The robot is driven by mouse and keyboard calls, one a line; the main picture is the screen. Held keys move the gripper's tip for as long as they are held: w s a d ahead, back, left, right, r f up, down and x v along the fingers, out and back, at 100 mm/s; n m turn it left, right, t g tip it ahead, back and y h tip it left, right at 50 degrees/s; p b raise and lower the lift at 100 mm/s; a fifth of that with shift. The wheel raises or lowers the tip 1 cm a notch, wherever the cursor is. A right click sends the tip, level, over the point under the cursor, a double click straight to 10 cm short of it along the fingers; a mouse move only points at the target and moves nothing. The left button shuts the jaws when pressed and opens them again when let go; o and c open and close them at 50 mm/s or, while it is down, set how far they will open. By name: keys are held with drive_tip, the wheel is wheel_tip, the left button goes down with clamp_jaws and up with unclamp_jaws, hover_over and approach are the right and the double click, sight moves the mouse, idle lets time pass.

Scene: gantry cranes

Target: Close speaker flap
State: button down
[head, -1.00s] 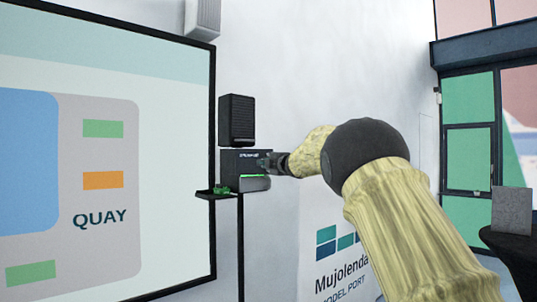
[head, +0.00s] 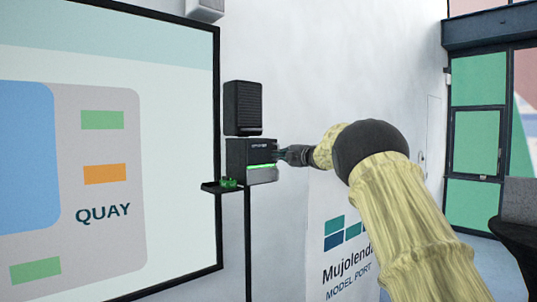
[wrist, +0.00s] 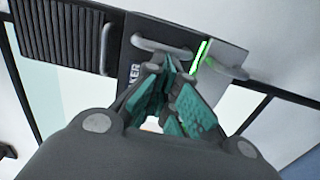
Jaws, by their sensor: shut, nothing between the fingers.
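A grey panel (wrist: 226,52) with a second handle lies beyond the green strip (wrist: 201,56). I cannot tell how far the flap stands from the box. My gripper (head: 277,153) is shut and empty at the box's front right. In the wrist view its fingertips (wrist: 175,66) are close to the first handle; contact is unclear.
A black slatted unit (head: 243,107) hangs just above the box. The large screen (head: 120,150) is to the left. White wall lies to the right.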

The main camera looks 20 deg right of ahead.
drive_tip(key=shift+w+d, duration=0.2)
drive_tip(key=shift+d, duration=0.05)
drive_tip(key=shift+s+d, duration=0.1)
idle(0.3)
